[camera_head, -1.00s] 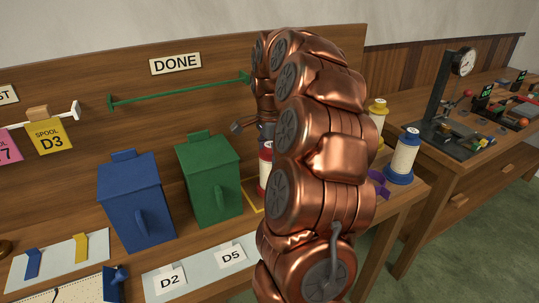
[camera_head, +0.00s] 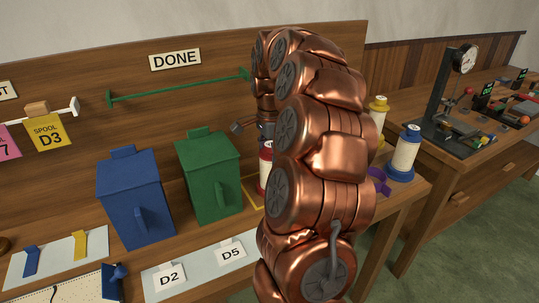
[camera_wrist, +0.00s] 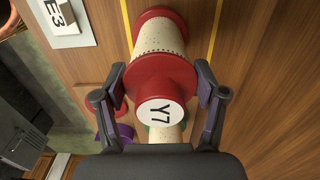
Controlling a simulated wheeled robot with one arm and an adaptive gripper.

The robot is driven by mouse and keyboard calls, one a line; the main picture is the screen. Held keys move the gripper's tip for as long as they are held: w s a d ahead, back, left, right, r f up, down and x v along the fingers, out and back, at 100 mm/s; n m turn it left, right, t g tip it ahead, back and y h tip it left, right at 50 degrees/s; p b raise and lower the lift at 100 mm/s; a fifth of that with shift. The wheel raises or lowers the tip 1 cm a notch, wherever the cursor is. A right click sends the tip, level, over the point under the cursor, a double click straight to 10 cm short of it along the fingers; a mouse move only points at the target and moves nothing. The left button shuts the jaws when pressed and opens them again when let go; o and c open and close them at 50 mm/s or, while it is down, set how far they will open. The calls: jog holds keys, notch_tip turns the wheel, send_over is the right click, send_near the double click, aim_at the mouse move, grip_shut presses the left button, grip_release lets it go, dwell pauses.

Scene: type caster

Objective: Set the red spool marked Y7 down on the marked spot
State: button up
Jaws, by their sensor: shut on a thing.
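The red spool marked Y7 (camera_wrist: 163,78) has red flanges, a pale thread body and a white round label facing the wrist camera. My gripper (camera_wrist: 160,92) is shut on its near flange, one finger on each side. In the head view the spool (camera_head: 265,152) shows partly beside the green bin, with my arm hiding much of it. A yellow outline (camera_head: 251,192) marks the spot on the bench by it. In the wrist view yellow lines (camera_wrist: 127,28) run on both sides of the spool's far end. I cannot tell whether its base touches the bench.
A green bin (camera_head: 209,170) and a blue bin (camera_head: 135,190) stand to the left. A purple item (camera_head: 378,182), a blue-ended spool (camera_head: 404,155) and a yellow-ended spool (camera_head: 378,112) are to the right. An E3 card (camera_wrist: 62,14) lies near the spot.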

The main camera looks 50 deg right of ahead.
aim_at(269, 145)
jog(key=shift+f, duration=0.1)
jog(key=o, duration=1.9)
jog(key=shift+r, duration=3.05)
jog(key=shift+a, duration=0.1)
